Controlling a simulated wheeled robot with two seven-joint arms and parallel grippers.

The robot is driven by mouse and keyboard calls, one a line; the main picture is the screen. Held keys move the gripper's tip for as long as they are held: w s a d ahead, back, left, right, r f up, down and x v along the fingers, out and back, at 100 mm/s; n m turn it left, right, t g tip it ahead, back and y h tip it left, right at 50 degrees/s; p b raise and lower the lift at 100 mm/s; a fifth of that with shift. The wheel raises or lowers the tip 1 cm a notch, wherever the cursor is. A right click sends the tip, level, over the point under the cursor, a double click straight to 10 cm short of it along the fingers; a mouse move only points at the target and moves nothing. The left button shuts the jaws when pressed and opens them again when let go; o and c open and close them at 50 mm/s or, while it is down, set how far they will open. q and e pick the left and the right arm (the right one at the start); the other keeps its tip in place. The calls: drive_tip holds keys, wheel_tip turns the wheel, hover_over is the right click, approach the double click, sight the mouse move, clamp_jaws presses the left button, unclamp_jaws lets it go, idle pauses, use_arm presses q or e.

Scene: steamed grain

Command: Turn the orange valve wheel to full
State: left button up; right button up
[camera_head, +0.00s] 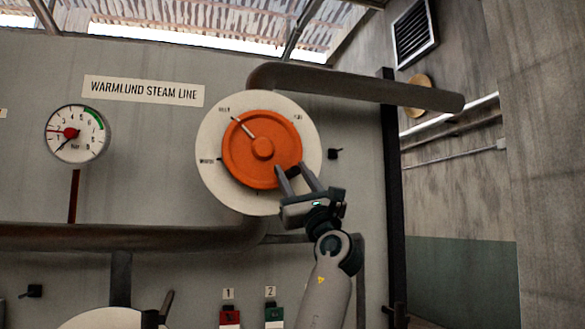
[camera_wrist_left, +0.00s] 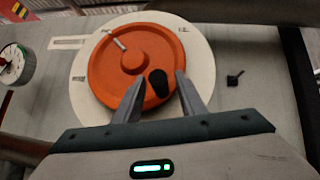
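The orange valve wheel (camera_head: 240,163) is mounted on a round white dial plate (camera_head: 213,133) on the grey panel. Its white pointer line points to the upper-left mark. Another mark, whose small lettering is hard to read, is at the upper right. The wheel also fills the upper middle of the left wrist view (camera_wrist_left: 109,70). A dark knob (camera_wrist_left: 158,82) stands out from the wheel's lower right. My left gripper (camera_head: 292,168) is at the wheel's lower-right edge. Its fingers are apart, one on each side of the knob, with gaps visible. My right gripper is not in view.
A pressure gauge (camera_head: 78,134) is at the left, its black needle pointing lower left. A thick pipe (camera_head: 350,83) runs above the dial. A small black switch (camera_head: 334,153) is right of it. Red (camera_head: 230,317) and green (camera_head: 274,315) switches are below.

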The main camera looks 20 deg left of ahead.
use_arm(q)
drive_tip(key=shift+w+r, duration=0.1)
clamp_jaws()
drive_tip(key=shift+a+r+n+g, duration=0.1)
drive_tip(key=shift+n+g, duration=0.2)
drive_tip(key=shift+g, duration=0.1)
